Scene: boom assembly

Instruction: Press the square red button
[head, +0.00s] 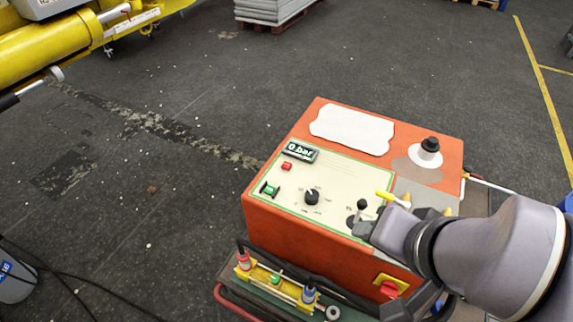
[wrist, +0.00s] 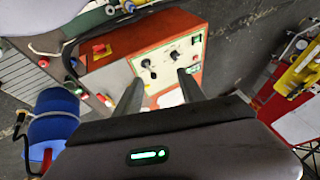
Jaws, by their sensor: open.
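The square red button (head: 286,166) is small and sits on the cream panel (head: 335,190) of an orange control box (head: 320,240), just below a display reading "0 bar" (head: 300,152). My gripper (head: 372,222) is at the right front of the panel, near a black lever (head: 361,206), to the right of the button and apart from it. In the wrist view my gripper (wrist: 160,77) has its two grey fingers spread, with nothing between them, pointing toward the panel.
A green switch (head: 269,188) and a black knob (head: 312,197) are near the button. A black-topped post (head: 430,148) rises at the back right of the box. A red switch on a yellow plate (head: 389,287) is on its front. Open floor lies left.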

